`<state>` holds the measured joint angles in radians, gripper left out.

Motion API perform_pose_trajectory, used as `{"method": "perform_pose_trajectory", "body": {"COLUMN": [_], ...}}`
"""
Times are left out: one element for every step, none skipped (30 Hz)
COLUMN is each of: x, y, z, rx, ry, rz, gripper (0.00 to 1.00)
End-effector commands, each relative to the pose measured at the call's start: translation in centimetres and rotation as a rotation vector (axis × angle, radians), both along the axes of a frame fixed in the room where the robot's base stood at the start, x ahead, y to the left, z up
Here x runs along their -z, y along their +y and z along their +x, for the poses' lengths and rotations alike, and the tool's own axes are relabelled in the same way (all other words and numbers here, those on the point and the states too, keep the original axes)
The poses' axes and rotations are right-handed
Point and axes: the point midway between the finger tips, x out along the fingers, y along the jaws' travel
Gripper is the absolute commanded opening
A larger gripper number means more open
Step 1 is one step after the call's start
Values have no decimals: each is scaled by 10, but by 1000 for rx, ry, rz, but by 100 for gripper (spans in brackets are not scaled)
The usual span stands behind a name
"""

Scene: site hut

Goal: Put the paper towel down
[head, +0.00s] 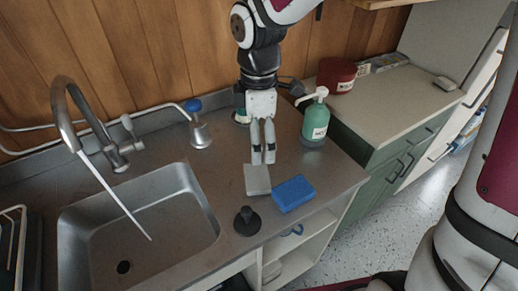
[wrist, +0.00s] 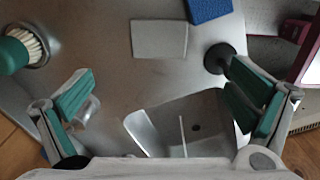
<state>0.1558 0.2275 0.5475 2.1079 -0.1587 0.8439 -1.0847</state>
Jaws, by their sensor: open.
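The paper towel, a flat pale grey folded piece (head: 257,179), lies on the steel counter between the sink and the blue sponge. It also shows in the wrist view (wrist: 159,39), flat on the counter beyond my fingertips. My gripper (head: 263,160) points down just behind the towel in the head view. In the wrist view my gripper (wrist: 160,72) has its two green-padded fingers spread wide, with nothing between them. The towel looks apart from both fingers.
A blue sponge (head: 293,193) lies right of the towel and a black stopper (head: 247,221) stands in front. The sink (head: 140,235) is at left. A green pump bottle (head: 315,122) and a blue-topped metal item (head: 200,130) stand near my gripper. A brush (wrist: 22,48) is partly visible.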

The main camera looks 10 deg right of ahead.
Motion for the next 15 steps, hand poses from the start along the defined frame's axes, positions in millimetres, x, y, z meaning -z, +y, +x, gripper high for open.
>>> {"method": "perform_pose_trajectory", "body": {"x": [-4, -5, -7, -8, -8, -8, -9, -9, -9, -11, -13, -17, -21, -26, -33], "y": [0, 0, 0, 0, 0, 0, 0, 0, -1, -2, -4, -8, -11, -16, -24], "z": [0, 0, -1, -1, -1, -1, -1, -1, -1, -2, -3, -5, -7, -11, -16], "rx": [1, 1, 1, 1, 1, 1, 1, 1, 6, 15, 28, 56, 84, 120, 177], "ry": [-1, 1, 1, 2, 2, 2, 2, 2, 0, -4, -9, -17, -27, -37, -56], "rz": [0, 0, 0, 0, 0, 1, 1, 0, -1, -4, -7, -14, -21, -28, -38], "gripper": [99, 99, 99, 99, 99, 99, 99, 99, 99, 99, 99, 99, 99, 99, 99]}}
